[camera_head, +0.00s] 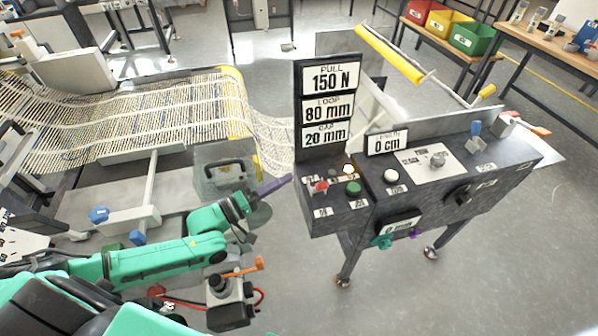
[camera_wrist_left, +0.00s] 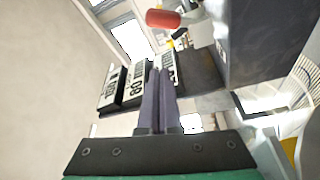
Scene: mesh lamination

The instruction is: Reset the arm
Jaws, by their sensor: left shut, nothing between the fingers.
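My left arm comes in from the left in the head view, and my left gripper (camera_head: 283,183) points to the right just left of the control panel (camera_head: 330,225). Its purple fingers are together and hold nothing. In the wrist view the closed fingers (camera_wrist_left: 159,82) point toward the sign boards, which are seen turned sideways. The gripper is apart from the panel in the head view. My right gripper is not seen.
The dark sign stand (camera_head: 325,148) reads 150 N, 80 mm and 20 mm. A mesh web (camera_head: 130,120) lies over the machine at left. A red knob (camera_head: 321,186) and green button (camera_head: 354,188) are on the panel. Grey floor (camera_head: 480,240) is clear at right.

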